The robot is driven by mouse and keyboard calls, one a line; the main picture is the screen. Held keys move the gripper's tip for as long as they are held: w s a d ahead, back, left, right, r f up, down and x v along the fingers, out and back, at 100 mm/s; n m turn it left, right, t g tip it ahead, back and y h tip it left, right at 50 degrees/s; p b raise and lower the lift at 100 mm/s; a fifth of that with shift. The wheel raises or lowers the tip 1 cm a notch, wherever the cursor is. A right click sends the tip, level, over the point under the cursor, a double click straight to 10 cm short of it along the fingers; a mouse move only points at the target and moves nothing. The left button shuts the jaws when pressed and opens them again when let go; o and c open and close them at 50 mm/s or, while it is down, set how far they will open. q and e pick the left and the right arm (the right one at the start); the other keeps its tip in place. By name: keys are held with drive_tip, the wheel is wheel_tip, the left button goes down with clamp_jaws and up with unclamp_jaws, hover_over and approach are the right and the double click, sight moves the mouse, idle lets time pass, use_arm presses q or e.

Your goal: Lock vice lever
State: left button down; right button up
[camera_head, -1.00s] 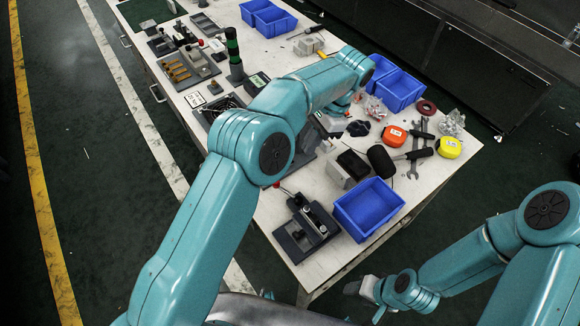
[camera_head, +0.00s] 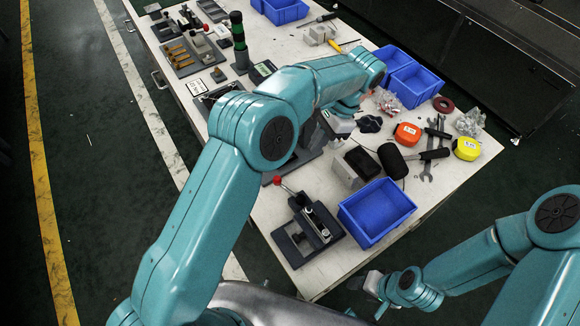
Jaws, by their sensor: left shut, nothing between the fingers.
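A dark grey vice-like fixture (camera_head: 322,234) with a metal bar sits at the near left corner of the table. Its lever has a red knob (camera_head: 278,181) and slants up to the left from the fixture. My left gripper (camera_head: 340,124) is partly hidden under my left wrist, over the middle of the table. It is shut and empty, well beyond the fixture and apart from the lever. My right gripper (camera_head: 364,283) is low, off the table's near edge; its fingers are too small and dark to read.
A blue bin (camera_head: 388,232) stands just right of the fixture. A grey block (camera_head: 340,170), a dark mallet head (camera_head: 391,160), an orange tape measure (camera_head: 407,134) and a yellow one (camera_head: 466,149) lie beyond. Bare table (camera_head: 262,212) shows left of the fixture.

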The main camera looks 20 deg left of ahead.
sight(289, 190)
use_arm(q)
drive_tip(key=p+x, duration=0.1)
drive_tip(key=x, duration=0.7)
drive_tip(key=shift+s+a+f, duration=0.15)
drive_tip(key=shift+f, duration=0.15)
drive_tip(key=shift+s+a+r+p, duration=0.15)
drive_tip(key=shift+s+a+p, duration=0.05)
drive_tip(key=shift+s+a, duration=0.35)
drive_tip(key=shift+s+a+r+p, duration=0.15)
drive_tip(key=shift+s+a+p, duration=0.05)
drive_tip(key=shift+s+a, duration=0.5)
drive_tip(key=shift+a, duration=0.1)
drive_tip(key=shift+f, duration=0.1)
